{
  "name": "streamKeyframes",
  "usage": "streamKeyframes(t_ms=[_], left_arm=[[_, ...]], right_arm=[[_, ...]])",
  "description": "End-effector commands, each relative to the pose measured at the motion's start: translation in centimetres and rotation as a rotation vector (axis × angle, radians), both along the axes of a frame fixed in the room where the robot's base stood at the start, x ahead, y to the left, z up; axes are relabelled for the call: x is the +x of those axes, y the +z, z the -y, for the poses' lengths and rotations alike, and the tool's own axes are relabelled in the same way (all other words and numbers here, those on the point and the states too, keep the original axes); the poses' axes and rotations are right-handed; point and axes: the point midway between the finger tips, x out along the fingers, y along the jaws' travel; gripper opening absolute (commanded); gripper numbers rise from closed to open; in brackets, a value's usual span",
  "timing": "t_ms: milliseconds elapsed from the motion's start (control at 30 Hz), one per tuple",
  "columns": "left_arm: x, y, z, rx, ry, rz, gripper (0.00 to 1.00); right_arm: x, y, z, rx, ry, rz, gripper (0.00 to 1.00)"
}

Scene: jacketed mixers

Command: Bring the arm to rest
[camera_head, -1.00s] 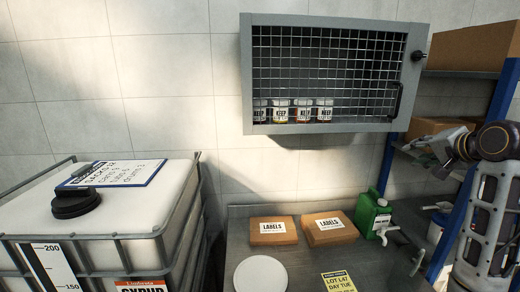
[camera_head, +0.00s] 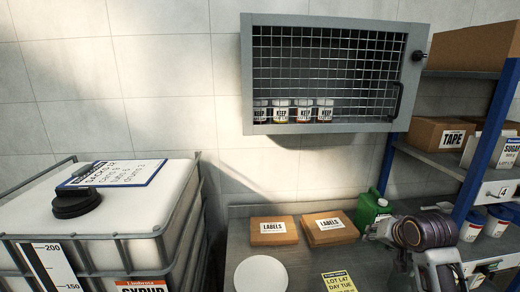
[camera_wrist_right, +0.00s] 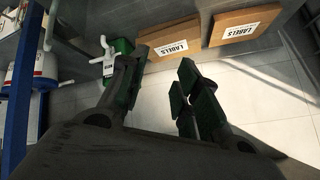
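My right arm comes in at the lower right of the head view, and my right gripper (camera_head: 376,232) hangs over the right part of the steel worktop (camera_head: 310,268). In the right wrist view my right gripper (camera_wrist_right: 155,85) shows its two dark fingers spread apart with nothing between them. The green jug (camera_head: 370,210) stands just behind the gripper and is partly hidden by it in the head view. The jug (camera_wrist_right: 122,48) also shows beyond the fingers in the wrist view. My left gripper is not in view.
Two label boxes (camera_head: 274,231) (camera_head: 330,229), a white round lid (camera_head: 261,275) and a yellow lot card (camera_head: 339,281) lie on the worktop. A mesh cabinet (camera_head: 325,75) hangs above. A syrup tank (camera_head: 130,225) stands left. Blue-framed shelves (camera_head: 487,140) with boxes are at right.

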Motion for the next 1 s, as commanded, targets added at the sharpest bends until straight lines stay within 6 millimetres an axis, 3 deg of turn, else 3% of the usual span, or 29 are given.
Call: streamKeyframes(t_ms=[100,500,1000], left_arm=[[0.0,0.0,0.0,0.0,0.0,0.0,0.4],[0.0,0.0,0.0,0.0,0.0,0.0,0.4],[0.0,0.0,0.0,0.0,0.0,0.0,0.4]], right_arm=[[-1.5,-2.9,-1.2,-0.037,0.046,-0.046,0.32],[-7.2,-10.9,-4.8,-0.151,0.205,-0.18,0.32],[-16.1,-18.4,-9.1,-0.248,0.42,-0.33,0.32]])
